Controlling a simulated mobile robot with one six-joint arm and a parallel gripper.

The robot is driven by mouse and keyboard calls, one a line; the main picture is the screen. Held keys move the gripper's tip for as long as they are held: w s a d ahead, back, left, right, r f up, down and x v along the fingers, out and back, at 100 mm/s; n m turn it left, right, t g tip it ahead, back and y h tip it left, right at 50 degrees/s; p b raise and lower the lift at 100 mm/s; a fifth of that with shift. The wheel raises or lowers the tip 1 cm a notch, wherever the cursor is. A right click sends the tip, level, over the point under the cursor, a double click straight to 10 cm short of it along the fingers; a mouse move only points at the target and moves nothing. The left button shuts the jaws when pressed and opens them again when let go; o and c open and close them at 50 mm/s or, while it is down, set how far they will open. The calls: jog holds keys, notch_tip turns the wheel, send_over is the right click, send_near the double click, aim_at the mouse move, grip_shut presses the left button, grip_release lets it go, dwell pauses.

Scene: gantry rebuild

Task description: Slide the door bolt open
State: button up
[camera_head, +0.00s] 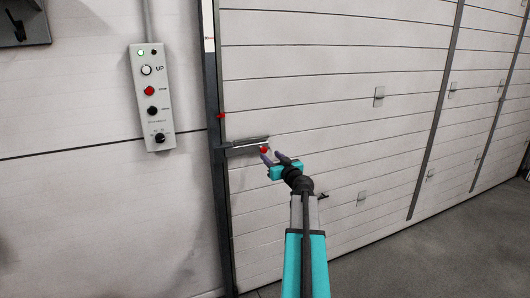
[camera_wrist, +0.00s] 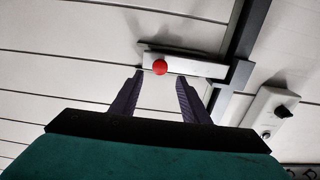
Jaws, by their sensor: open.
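The door bolt (camera_head: 243,149) is a grey bar on the white panelled door, lying level against the dark door post. Its red knob (camera_head: 264,150) is at the bar's right end. In the wrist view the bolt's plate (camera_wrist: 195,66) runs to the dark post, and the red knob (camera_wrist: 160,67) shows in front of the fingers. My gripper (camera_head: 273,158) is open, with its fingers close to the knob. In the wrist view my gripper (camera_wrist: 159,76) has the knob at the gap between its fingertips, nearer the left finger. I cannot tell whether a finger touches the knob.
A grey control box (camera_head: 152,98) with buttons hangs on the wall left of the dark post (camera_head: 211,100). A small red piece (camera_head: 221,116) sits on the post above the bolt. Grey floor (camera_head: 440,255) lies clear at the right.

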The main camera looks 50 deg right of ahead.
aim_at(264, 150)
jog(key=shift+p+x, duration=0.7)
jog(key=shift+x, duration=2.25)
grip_shut()
